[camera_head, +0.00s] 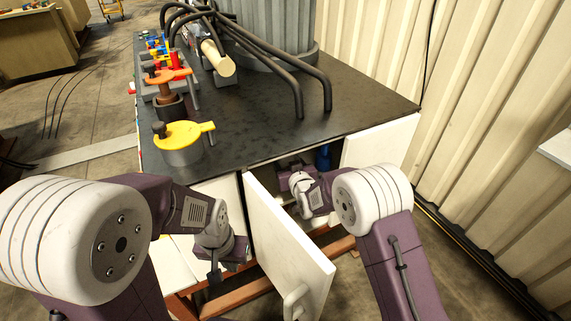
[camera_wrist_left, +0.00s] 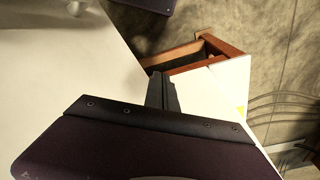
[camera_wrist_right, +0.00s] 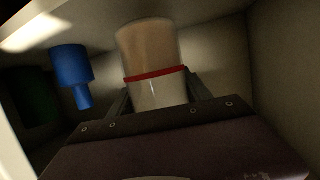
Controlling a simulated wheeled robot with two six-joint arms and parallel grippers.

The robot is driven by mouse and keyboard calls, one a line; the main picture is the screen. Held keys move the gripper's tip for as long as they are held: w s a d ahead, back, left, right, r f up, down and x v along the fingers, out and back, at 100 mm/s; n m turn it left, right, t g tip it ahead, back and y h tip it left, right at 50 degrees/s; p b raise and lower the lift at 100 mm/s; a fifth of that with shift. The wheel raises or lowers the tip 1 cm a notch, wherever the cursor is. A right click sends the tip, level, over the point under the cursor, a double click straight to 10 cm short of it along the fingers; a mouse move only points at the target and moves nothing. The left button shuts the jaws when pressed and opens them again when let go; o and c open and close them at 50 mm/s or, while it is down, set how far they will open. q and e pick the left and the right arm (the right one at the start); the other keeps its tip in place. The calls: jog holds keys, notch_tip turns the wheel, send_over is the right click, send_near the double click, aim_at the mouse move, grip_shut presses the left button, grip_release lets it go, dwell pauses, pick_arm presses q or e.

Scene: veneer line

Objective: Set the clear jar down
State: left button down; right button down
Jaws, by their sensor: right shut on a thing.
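The clear jar (camera_wrist_right: 150,48), with a red band around it, is between the fingers of my right gripper (camera_wrist_right: 160,92) in the right wrist view. The gripper is shut on it inside the cabinet under the dark worktop. Whether the jar touches the cabinet floor cannot be told. In the head view my right wrist reaches into the opening, and the jar is hidden there. My left gripper (camera_head: 215,274) is outside, left of the open cabinet door (camera_head: 285,245). Its fingers show close together and empty in the left wrist view (camera_wrist_left: 161,88).
A blue bottle-like thing (camera_wrist_right: 70,75) stands apart from the jar, left in the right wrist view. A dark green thing (camera_wrist_right: 35,98) is farther left. A corrugated wall is at right.

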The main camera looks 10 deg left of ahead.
jog(key=w+f, duration=0.1)
jog(key=w+a+f, duration=0.1)
jog(key=shift+w+f+b, duration=0.2)
jog(key=shift+w+b, duration=0.15)
jog(key=shift+w, duration=0.05)
jog(key=shift+r, duration=0.1)
jog(key=shift+f, duration=0.3)
jog(key=shift+c, duration=2.3)
grip_release()
jog(key=shift+r, duration=0.1)
jog(key=shift+s, duration=0.1)
jog(key=shift+s+r, duration=0.1)
jog(key=shift+r, duration=0.15)
jog(key=v, duration=1.1)
jog(key=shift+s+p, duration=0.35)
jog(key=shift+p, duration=0.05)
